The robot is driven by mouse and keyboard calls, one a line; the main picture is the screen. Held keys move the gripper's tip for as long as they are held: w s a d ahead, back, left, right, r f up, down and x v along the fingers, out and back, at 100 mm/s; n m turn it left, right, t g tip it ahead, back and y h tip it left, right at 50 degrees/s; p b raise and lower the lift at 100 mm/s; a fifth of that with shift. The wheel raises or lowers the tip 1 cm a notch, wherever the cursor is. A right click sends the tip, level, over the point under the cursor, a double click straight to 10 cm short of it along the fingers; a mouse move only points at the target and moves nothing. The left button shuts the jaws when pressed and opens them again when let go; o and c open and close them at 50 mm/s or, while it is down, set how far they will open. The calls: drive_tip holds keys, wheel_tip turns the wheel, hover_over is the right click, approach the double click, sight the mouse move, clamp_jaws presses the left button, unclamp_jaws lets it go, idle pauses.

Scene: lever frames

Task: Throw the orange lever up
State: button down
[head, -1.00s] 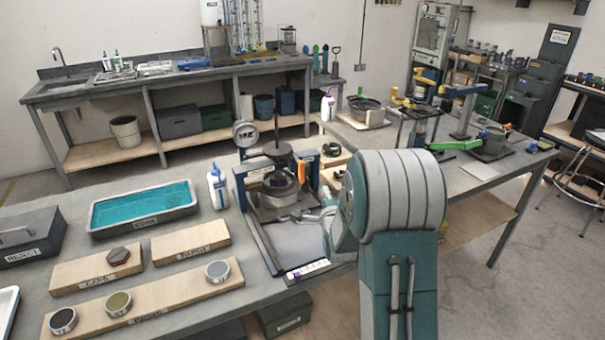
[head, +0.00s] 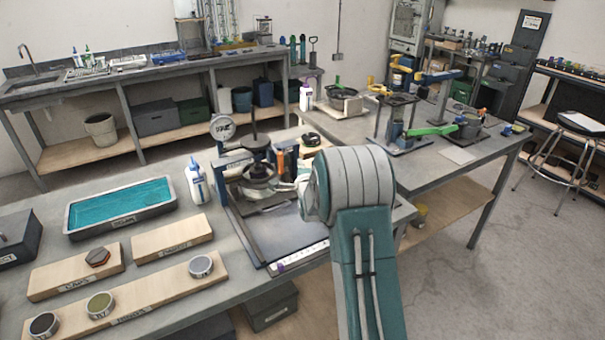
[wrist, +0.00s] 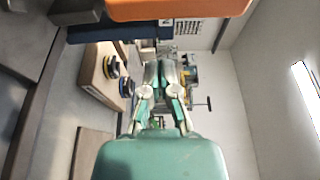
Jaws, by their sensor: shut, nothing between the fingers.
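The orange lever (head: 281,163) stands roughly upright at the right side of the press-like frame on the near bench in the head view. A broad orange bar, apparently the same lever (wrist: 178,10), crosses the top of the wrist view close to the camera. My gripper (wrist: 165,70) is shut and empty, its fingers together in the middle of the wrist view. The orange bar lies apart from the fingertips in that picture.
The press (head: 258,178) has a round gauge (head: 222,127) and a dark base. A white bottle (head: 198,180) and a teal-filled tray (head: 121,205) stand left of it. Wooden blocks (head: 172,238) lie in front. A green-handled device (head: 433,131) stands on the right bench.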

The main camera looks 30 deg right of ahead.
drive_tip(key=a, duration=0.4)
drive_tip(key=shift+w, duration=0.2)
